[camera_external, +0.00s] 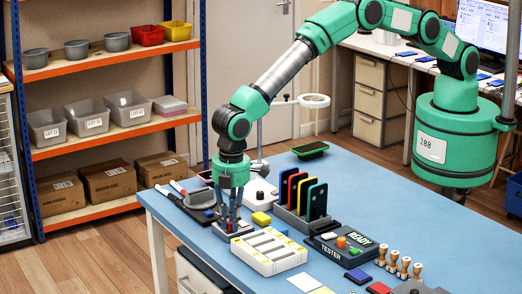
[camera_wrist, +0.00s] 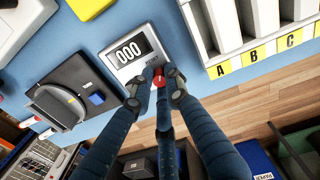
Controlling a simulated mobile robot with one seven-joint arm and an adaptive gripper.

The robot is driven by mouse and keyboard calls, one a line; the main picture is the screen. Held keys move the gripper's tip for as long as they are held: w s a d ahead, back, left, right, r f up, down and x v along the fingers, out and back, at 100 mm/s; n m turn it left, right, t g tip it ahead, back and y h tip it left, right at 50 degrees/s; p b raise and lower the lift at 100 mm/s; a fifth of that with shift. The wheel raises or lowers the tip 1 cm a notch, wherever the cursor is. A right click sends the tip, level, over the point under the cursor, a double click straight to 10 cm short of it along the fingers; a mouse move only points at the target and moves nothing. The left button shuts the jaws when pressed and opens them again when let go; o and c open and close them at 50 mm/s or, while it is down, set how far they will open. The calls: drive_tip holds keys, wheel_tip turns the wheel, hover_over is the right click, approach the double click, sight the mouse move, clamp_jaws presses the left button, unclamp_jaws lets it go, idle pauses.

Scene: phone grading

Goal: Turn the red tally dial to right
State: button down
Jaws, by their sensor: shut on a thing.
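A white mark shows on the dial's face. My gripper (camera_wrist: 158,90) has its dark blue fingers closed around the dial in the wrist view, and they hide part of its sides. In the external view my gripper (camera_external: 229,222) points straight down at the counter, near the table's left front edge.
A yellow block (camera_external: 261,219) is close by. The blue table (camera_external: 345,185) has free room towards the back.

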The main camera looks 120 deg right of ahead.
drive_tip(key=shift+s+m, duration=0.1)
drive_tip(key=shift+m, duration=0.2)
drive_tip(key=c, duration=2)
unclamp_jaws()
drive_tip(key=r, duration=1.2)
drive_tip(key=shift+a, duration=0.25)
